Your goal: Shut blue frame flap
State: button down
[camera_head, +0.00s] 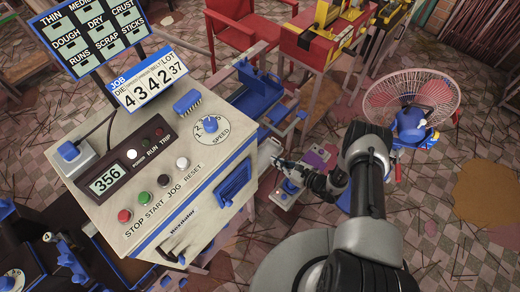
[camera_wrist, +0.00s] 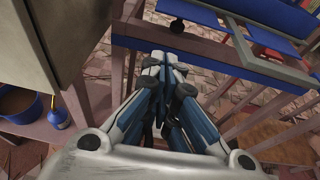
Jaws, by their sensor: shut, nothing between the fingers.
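My gripper (camera_head: 272,158) is just right of the beige control cabinet, its fingers partly blurred against the background in the head view. In the wrist view the fingers of my gripper (camera_wrist: 168,68) are together with nothing between them.
The control cabinet (camera_head: 130,215) with buttons and displays fills the left. A blue machine (camera_head: 262,92) stands behind my gripper. A wire-caged fan (camera_head: 412,95) stands at the right.

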jog(key=s+f+b+x, duration=0.1)
jog(key=f+b+x, duration=0.15)
jog(key=x, duration=0.75)
jog(key=shift+w+d+r, duration=0.15)
jog(key=shift+r, duration=2.5)
jog(key=shift+d+r+p, duration=0.1)
jog(key=shift+p, duration=0.2)
jog(key=shift+r+h+p, duration=0.2)
jog(key=shift+h+p, duration=0.1)
jog(key=shift+h, duration=0.1)
